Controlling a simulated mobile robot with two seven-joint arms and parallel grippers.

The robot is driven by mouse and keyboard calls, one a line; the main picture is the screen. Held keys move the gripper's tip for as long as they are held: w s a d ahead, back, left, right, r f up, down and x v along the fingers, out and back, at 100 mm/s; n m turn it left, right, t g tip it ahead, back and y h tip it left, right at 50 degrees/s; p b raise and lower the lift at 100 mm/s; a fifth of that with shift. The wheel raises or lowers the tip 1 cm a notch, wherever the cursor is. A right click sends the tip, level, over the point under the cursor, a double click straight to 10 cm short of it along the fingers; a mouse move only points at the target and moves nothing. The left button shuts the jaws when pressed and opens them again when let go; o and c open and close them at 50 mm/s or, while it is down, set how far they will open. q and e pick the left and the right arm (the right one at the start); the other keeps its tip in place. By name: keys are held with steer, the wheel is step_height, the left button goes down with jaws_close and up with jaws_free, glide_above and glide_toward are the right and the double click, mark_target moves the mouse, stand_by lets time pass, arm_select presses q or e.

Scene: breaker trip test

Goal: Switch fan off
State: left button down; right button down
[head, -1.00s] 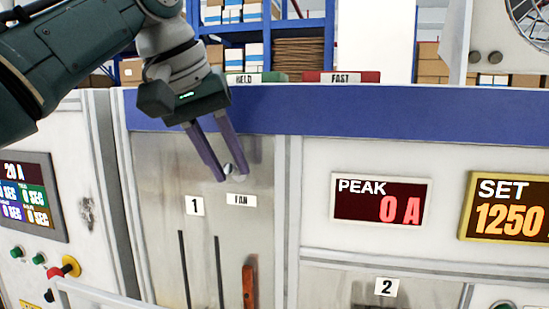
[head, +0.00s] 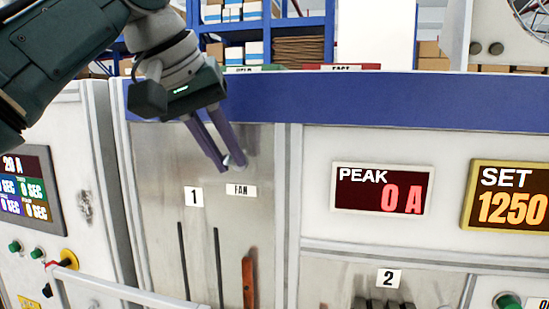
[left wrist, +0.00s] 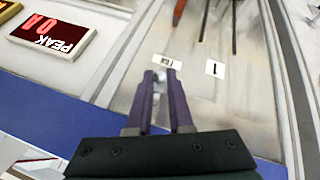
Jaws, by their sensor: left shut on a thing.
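The fan switch (head: 238,158) is a small metal toggle on the steel panel, just above the white FAN label (head: 241,191). My left gripper (head: 232,162) reaches down to it from the upper left, its two purple fingers closed around the toggle. In the left wrist view the fingers of my left gripper (left wrist: 160,82) come together beside the FAN label (left wrist: 167,62), with a bit of the metal toggle (left wrist: 160,74) showing between them. The fingers partly hide the toggle, so its exact tilt cannot be told. My right gripper is not in view.
A fan grille (head: 535,15) shows at the upper right. Below the label are dark slots and a reddish-brown handle (head: 248,283). The PEAK display (head: 382,189) reads 0 A, and the SET display (head: 508,196) reads 1250. A yellow-based knob (head: 68,259) and rail are at lower left.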

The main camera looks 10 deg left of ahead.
arm_select(q)
steer(key=f+t+b, duration=0.1)
steer(key=t+b, duration=0.1)
steer(key=b, duration=0.2)
steer(key=f+t+b, duration=0.1)
steer(key=t+b, duration=0.2)
steer(key=b, duration=0.2)
steer(key=f+m+t+b, duration=0.1)
steer(key=f+t+b, duration=0.1)
steer(key=b, duration=0.2)
steer(key=shift+s+h+b, duration=0.3)
steer(key=shift+s+h, duration=0.05)
steer(key=shift+h, duration=0.05)
steer(key=shift+d+r+t+b, duration=0.1)
steer(key=shift+t+b, duration=0.8)
steer(key=shift+b, duration=0.1)
steer(key=c, duration=0.8)
jaws_free()
steer(key=shift+w, duration=0.1)
steer(key=shift+c, duration=0.2)
